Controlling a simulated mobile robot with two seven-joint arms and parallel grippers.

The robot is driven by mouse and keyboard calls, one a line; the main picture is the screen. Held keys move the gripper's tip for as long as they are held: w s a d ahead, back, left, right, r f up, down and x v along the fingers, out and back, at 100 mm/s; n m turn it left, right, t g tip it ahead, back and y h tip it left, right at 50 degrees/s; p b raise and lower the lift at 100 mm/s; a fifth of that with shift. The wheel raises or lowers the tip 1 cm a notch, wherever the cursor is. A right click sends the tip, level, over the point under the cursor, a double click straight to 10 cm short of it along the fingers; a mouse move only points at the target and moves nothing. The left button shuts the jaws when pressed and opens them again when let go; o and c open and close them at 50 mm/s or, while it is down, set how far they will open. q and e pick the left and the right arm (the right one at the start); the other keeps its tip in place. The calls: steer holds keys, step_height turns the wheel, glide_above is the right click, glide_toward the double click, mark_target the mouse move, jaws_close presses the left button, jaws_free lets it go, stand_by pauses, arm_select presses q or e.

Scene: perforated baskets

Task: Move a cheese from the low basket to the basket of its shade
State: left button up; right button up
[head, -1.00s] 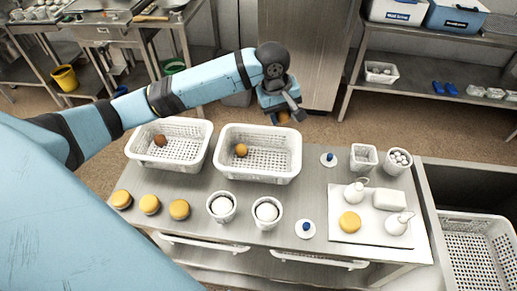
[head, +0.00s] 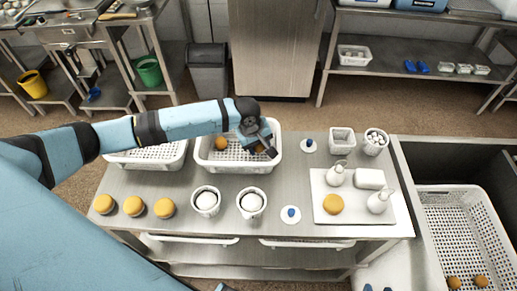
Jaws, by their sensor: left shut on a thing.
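My left gripper (head: 267,149) is over the right part of the right-hand white basket (head: 235,171) on the steel table. It is shut on an orange-brown cheese (head: 260,148), mostly hidden by the fingers. Another orange cheese (head: 221,143) lies in that basket at its left. The left-hand white basket (head: 144,162) is partly behind my arm, and its contents are hidden. The low basket (head: 458,212) stands at the lower right, below the tabletop, with two orange-brown cheeses (head: 453,282) (head: 480,281) at its near end. My right gripper is not in view.
Three yellow rounds (head: 134,206) and two white cups (head: 206,201) line the table's front. A white board (head: 364,210) holds a yellow round, two white bottles and a white block. Blue-knobbed discs (head: 308,146) and two containers (head: 342,140) stand nearby.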

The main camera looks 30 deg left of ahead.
arm_select(q)
steer(key=shift+s+x, duration=0.2)
steer(key=shift+x, duration=1)
steer(key=shift+a+f, duration=0.2)
steer(key=o, duration=0.6)
steer(key=shift+o, duration=0.2)
steer(key=v, duration=1.2)
steer(key=shift+r, duration=0.2)
steer(key=shift+w+d, duration=0.1)
